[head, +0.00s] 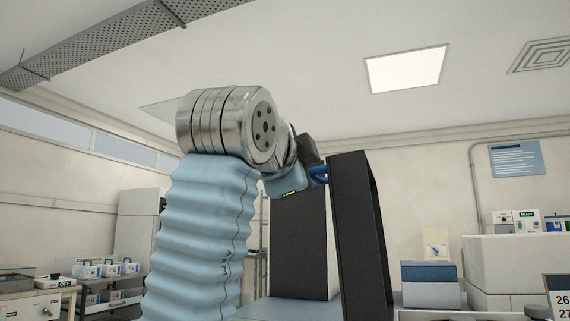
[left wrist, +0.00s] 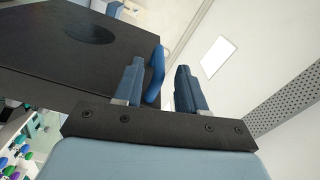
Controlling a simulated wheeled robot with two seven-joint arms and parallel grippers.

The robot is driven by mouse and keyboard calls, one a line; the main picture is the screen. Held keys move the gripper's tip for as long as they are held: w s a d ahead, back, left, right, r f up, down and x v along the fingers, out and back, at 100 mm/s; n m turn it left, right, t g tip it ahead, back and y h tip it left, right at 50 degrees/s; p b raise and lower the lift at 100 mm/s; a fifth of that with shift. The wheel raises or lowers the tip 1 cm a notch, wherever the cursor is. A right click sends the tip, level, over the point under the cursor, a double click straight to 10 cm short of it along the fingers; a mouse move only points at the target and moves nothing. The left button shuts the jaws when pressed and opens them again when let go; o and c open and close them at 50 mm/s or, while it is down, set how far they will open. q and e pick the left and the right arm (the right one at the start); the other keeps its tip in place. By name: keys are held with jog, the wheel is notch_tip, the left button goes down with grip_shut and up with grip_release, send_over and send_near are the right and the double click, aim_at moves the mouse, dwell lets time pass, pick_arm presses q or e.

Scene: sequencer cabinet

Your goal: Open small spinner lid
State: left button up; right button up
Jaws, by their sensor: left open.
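A tall dark panel (head: 352,235) stands upright right of centre in the head view, with a second dark slab (head: 298,245) behind it to the left. I cannot tell for sure which is the spinner lid. In the left wrist view a large dark face (left wrist: 70,50) with a round mark fills the upper left, and a blue handle (left wrist: 155,75) stands at its edge. My left gripper (left wrist: 160,75) is open, its blue fingers on either side of the handle, which is nearer the left finger. In the head view this gripper (head: 318,172) is partly hidden by its wrist beside the panel's top.
A blue and white box (head: 430,284) and white equipment (head: 515,262) stand on the right. Racks with bottles (head: 105,268) are at the left. My sleeved left arm blocks the middle. The space above the panel is clear up to the ceiling.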

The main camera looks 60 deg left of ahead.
pick_arm(q)
jog(key=v, duration=0.8)
jog(key=shift+s+p, duration=0.25)
jog(key=shift+p, duration=0.2)
jog(key=shift+d, duration=0.15)
